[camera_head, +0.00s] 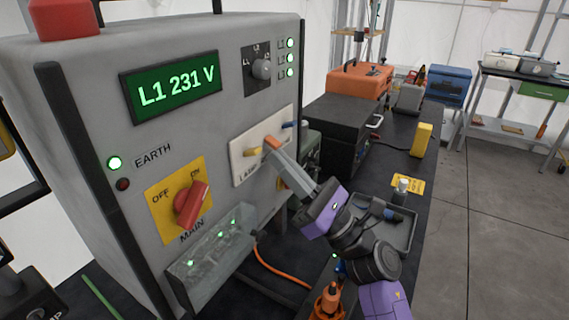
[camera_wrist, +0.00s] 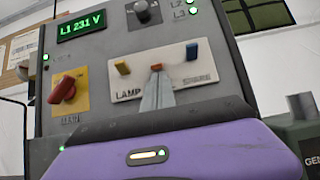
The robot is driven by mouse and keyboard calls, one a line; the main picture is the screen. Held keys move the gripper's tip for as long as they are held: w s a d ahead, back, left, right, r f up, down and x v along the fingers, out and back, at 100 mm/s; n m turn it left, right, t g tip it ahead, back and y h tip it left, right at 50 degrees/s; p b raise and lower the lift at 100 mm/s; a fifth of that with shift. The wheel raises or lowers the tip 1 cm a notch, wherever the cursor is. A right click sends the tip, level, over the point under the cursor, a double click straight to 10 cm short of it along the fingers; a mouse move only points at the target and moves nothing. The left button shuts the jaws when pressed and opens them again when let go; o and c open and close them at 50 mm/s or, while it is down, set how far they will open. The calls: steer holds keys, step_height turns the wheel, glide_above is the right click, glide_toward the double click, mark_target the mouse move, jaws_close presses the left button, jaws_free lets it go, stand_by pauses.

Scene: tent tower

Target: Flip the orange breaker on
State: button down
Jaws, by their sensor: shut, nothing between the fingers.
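The grey power cabinet fills the left of the head view, with a pale breaker plate (camera_head: 241,174) on its front. The plate (camera_wrist: 118,92) holds a yellow lever (camera_wrist: 122,67), an orange breaker (camera_wrist: 156,67) and a blue lever (camera_wrist: 192,52). The blue lever sits higher than the other two. My gripper (camera_head: 276,152) is shut and empty, its tips at the orange breaker (camera_head: 271,141). In the wrist view my gripper (camera_wrist: 157,80) points up, its tips just under the orange breaker. I cannot tell whether they touch it.
A red MAIN knob (camera_head: 191,205) on a yellow plate is left of the breakers. A clear cover (camera_head: 210,258) juts out below it. A grey tray (camera_head: 398,235) and a black case (camera_head: 345,130) are on the bench to the right.

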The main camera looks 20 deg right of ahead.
steer(key=shift+d+r+p, duration=0.1)
steer(key=shift+r+p, duration=0.15)
steer(key=shift+p, duration=0.55)
steer(key=shift+s+d+r+g+h+p, duration=0.1)
steer(key=shift+s+g+h+p, duration=0.2)
steer(key=shift+p, duration=0.55)
steer(key=shift+w+d+r+g+h+p, duration=0.1)
steer(key=shift+g+p, duration=0.3)
steer(key=shift+p, duration=0.4)
steer(key=shift+s+p, duration=0.1)
steer(key=shift+p, duration=0.4)
steer(key=shift+s+r+g+h+p, duration=0.15)
steer(key=shift+r+g+h+p, duration=0.3)
steer(key=shift+p, duration=0.6)
steer(key=shift+s+d, duration=0.2)
steer(key=shift+p, duration=0.3)
